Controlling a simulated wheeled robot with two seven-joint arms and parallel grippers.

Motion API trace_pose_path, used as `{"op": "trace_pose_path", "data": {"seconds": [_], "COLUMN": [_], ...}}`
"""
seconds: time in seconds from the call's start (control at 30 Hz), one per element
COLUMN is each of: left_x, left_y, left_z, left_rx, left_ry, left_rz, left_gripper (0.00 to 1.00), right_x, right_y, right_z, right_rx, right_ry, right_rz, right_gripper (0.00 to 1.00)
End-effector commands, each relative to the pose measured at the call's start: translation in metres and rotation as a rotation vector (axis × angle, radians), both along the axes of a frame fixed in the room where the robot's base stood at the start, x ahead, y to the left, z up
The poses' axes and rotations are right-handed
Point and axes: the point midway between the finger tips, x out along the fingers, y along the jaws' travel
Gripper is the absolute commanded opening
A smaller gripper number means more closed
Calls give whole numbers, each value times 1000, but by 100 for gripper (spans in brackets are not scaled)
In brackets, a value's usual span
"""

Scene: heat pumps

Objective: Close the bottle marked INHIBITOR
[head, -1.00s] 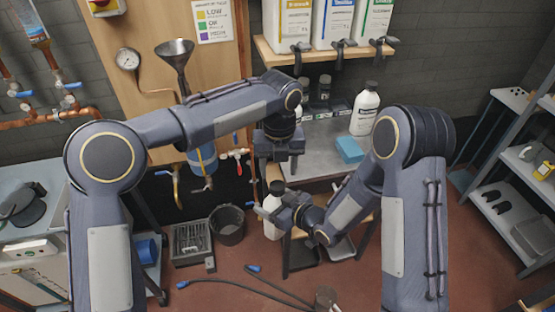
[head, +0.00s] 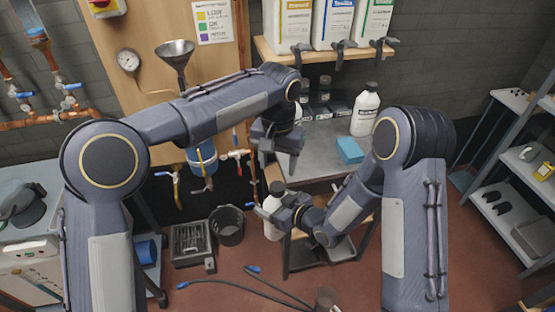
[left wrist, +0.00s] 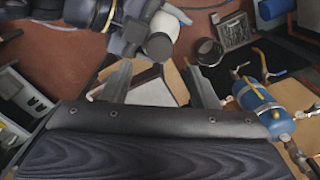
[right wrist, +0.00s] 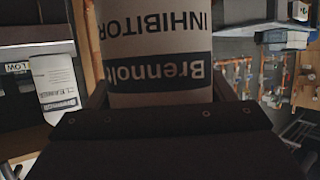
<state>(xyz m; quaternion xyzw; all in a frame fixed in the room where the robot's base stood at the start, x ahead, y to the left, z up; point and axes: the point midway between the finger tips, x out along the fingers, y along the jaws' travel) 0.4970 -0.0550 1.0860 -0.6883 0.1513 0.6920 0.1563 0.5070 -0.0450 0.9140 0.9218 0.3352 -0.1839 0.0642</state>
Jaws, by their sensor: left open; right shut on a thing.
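The bottle marked INHIBITOR (head: 272,230) is white with a dark top (head: 277,187). It is held off the floor in front of the bench, roughly upright. Its INHIBITOR label (right wrist: 160,50) fills the middle of the right wrist view. My right gripper (head: 277,211) is shut on the bottle's body. My left gripper (head: 279,160) is open and empty, above the bottle and apart from it. In the left wrist view the bottle's greyish top (left wrist: 158,46) lies beyond the open fingers. I cannot tell how tightly the top sits.
Another white bottle (head: 365,112) with a black cap stands on the grey bench (head: 325,150), near a blue block (head: 349,150) and small dark bottles. A shelf (head: 330,55) with large containers hangs above. A blue vessel with valves (head: 201,158) is left of my left gripper. A bucket (head: 227,226) stands below.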

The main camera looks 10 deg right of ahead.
Motion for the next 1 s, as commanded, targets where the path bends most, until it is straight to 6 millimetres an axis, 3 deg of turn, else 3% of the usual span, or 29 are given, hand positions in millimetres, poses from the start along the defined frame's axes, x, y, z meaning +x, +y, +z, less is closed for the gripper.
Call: {"op": "trace_pose_path", "data": {"seconds": [0.2,0.33,0.77,1.0], "left_x": [0,0,-1,-1], "left_y": [0,0,0,1], "left_z": [4,5,5,-19], "left_rx": [-1,-2,-1,1], "left_ry": [-4,-5,-5,-2], "left_rz": [412,535,579,578], "left_gripper": [54,54,54,54], "right_x": [0,0,0,0], "right_y": [0,0,0,0], "right_z": [0,0,0,0], "right_rx": [0,0,0,0], "right_ry": [0,0,0,0], "right_rz": [0,0,0,0], "right_gripper": [12,12,12,12]}}
